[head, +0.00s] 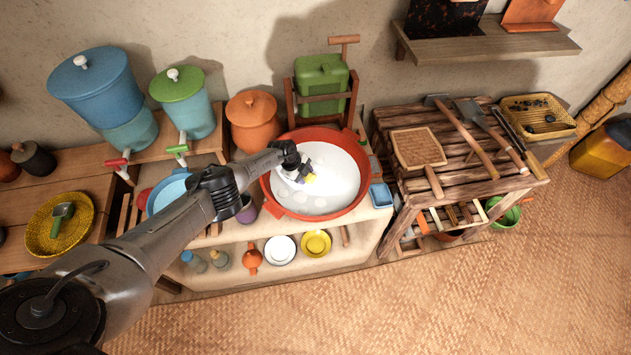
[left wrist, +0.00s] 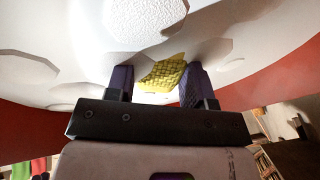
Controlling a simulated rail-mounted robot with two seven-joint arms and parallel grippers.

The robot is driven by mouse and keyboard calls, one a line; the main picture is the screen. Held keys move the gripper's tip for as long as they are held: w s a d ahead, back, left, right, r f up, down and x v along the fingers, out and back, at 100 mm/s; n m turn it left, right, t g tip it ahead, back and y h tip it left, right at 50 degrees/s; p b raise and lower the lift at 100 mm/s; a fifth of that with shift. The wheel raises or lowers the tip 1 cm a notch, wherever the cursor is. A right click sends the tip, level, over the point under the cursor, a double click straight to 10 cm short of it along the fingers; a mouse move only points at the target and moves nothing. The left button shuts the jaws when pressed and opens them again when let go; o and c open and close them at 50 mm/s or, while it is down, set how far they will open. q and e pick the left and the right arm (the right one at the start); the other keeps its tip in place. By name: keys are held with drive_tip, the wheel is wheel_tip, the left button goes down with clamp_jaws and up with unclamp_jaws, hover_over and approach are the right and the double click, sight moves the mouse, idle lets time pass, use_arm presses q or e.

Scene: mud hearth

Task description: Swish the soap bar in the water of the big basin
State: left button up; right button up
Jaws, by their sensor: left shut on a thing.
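The big basin (head: 365,174) is round and red-orange and stands on the middle counter in the head view. Whitish water (head: 335,180) with pale foam patches fills it, and its red wall (left wrist: 268,88) shows in the left wrist view. My left gripper (head: 304,174) is over the left-middle of the basin, low at the water. It is shut on the yellow soap bar (head: 311,178). In the left wrist view the textured soap bar (left wrist: 163,73) sits between the two dark purple fingers. I cannot tell how deep the soap is in the water. My right gripper is not in view.
A green container (head: 321,75) in a wooden frame and an orange lidded pot (head: 252,118) stand behind the basin. A blue bowl (head: 168,188) is at its left, partly hidden by my arm. A small blue dish (head: 381,195) is close on its right.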

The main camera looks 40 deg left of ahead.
sight(312, 175)
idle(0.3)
use_arm(q)
drive_tip(key=shift+w+d, duration=0.2)
drive_tip(key=shift+d, duration=0.15)
drive_tip(key=shift+w+d, duration=0.6)
drive_tip(key=shift+d, duration=0.3)
drive_tip(key=shift+r, duration=0.15)
wheel_tip(312, 175, up, 7)
drive_tip(key=p, duration=0.6)
drive_tip(key=shift+f+p, duration=0.2)
drive_tip(key=shift+p, duration=0.1)
wheel_tip(312, 175, up, 7)
drive_tip(key=p, duration=0.7)
